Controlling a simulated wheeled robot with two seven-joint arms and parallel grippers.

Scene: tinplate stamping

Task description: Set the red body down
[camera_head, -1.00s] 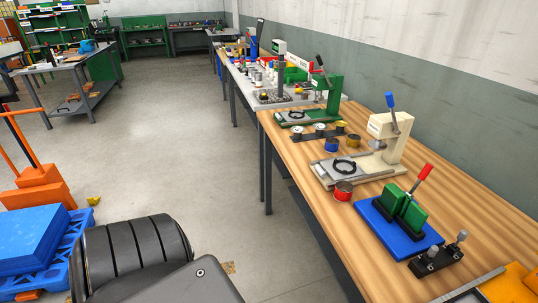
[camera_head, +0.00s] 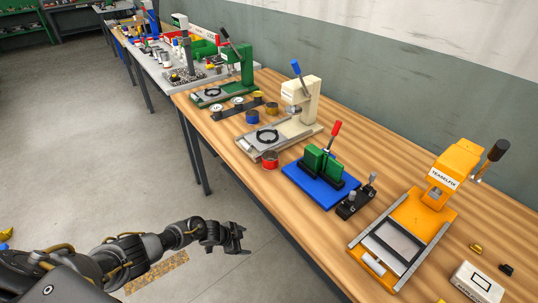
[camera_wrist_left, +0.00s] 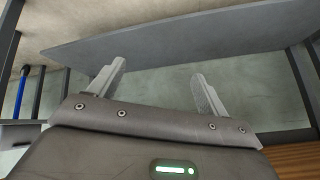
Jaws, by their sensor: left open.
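The red body (camera_head: 270,161) is a small round red tin with an open top. It stands upright on the wooden table, beside the front corner of the cream press (camera_head: 301,103) with its grey base plate. My left gripper (camera_head: 241,238) is off the table's front edge, over the floor, well apart from the red body. In the left wrist view the left gripper (camera_wrist_left: 157,88) is open, with nothing between its fingers. My right gripper is in neither view.
The wooden table (camera_head: 330,246) also holds a blue-based green fixture (camera_head: 320,178), a black block (camera_head: 356,197), an orange press (camera_head: 416,222) and a white box (camera_head: 478,284). A blue tin (camera_head: 252,117) stands left of the cream press.

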